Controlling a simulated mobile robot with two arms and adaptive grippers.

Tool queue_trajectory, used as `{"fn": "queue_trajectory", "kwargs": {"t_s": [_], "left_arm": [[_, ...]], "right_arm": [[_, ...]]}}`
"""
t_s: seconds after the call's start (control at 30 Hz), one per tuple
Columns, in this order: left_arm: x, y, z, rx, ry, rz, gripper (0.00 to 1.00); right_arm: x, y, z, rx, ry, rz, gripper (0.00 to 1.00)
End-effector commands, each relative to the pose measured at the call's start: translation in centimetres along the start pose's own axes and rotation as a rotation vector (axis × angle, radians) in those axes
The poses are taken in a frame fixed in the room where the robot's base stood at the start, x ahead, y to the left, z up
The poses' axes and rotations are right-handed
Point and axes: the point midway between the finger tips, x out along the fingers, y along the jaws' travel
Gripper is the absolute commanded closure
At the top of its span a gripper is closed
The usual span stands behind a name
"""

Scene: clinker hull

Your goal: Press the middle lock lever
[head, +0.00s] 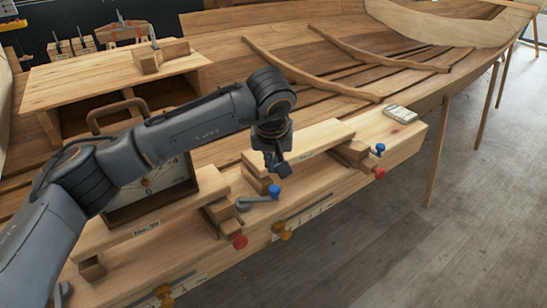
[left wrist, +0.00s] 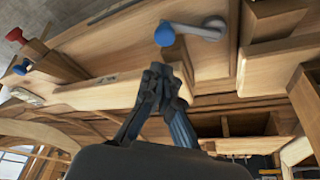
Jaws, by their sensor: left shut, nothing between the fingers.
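The middle lock lever (head: 256,200) is a grey arm with a blue knob on its end, on the front of the wooden bench. In the left wrist view the lever (left wrist: 198,31) lies just beyond my fingertips, its blue knob toward the left. My left gripper (head: 279,166) is shut and empty, pointing down just above and behind the blue knob. In the left wrist view the closed fingers (left wrist: 162,76) appear apart from the lever. My right gripper is in neither view.
Another blue-knobbed lever (head: 380,149) stands farther right, above a red knob (head: 379,173). A second red knob (head: 240,241) is near the middle lever. An orange slider knob (head: 285,234) sits below. A boxed dial (head: 150,190) stands left, under my arm. Floor to the right is clear.

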Motion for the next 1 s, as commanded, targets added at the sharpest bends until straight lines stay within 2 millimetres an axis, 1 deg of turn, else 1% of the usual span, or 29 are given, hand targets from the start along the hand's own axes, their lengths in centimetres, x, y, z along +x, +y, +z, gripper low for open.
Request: {"fn": "queue_trajectory", "kwargs": {"t_s": [0.03,0.13,0.3,0.4,0.6,0.87,1.0], "left_arm": [[0.8,0.0,0.0,-0.002,-0.007,-0.001,1.00],[2.6,0.0,0.0,-0.001,-0.005,0.000,1.00],[5.1,0.0,0.0,-0.002,-0.004,-0.001,1.00],[6.0,0.0,0.0,-0.001,-0.002,0.000,1.00],[6.6,0.0,0.0,0.000,-0.001,0.000,1.00],[6.6,0.0,0.0,0.001,0.000,0.000,1.00],[6.6,0.0,0.2,0.018,0.001,0.006,1.00]], "right_arm": [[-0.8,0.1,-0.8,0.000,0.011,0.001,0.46],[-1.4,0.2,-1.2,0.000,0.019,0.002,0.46],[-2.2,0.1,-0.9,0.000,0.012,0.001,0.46],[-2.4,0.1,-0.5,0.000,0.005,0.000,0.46],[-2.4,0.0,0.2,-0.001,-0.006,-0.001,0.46],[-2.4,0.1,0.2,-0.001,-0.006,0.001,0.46],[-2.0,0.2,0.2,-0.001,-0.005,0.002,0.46]]}}
